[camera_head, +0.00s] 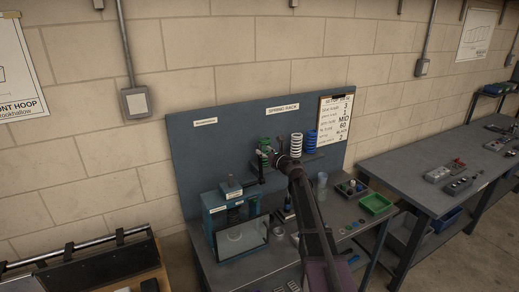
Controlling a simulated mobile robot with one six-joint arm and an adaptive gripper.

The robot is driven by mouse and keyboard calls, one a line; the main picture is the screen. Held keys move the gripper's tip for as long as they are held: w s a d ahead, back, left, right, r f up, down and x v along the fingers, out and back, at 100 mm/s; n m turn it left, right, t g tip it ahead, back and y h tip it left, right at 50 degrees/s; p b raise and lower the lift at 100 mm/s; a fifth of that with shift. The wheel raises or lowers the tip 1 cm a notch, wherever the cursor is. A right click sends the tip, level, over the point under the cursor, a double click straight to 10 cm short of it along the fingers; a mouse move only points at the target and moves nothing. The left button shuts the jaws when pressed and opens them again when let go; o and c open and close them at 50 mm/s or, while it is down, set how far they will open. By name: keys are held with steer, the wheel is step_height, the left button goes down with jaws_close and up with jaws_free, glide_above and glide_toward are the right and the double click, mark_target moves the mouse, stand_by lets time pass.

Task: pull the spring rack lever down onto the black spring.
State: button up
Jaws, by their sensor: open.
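The spring rack is on a blue-grey back panel (235,125) under a "SPRING RACK" label. My arm rises from the bottom of the view, and my gripper (263,156) is at the rack's left part, just in front of the green spring. The gripper is open, but its fingers are small and hard to make out. I cannot make out the black spring or the lever; my arm covers part of the rack between the green and white springs.
A teal bench device (214,207) with a tilted pale screen (242,239) stands left of my arm. A green tray (375,204) and a clear cylinder (321,186) are to the right. A clipboard (334,118) hangs at the panel's right. Another bench (445,175) stands further right.

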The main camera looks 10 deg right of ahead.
mark_target(260, 148)
steer(key=shift+x, duration=1.8)
jaws_close()
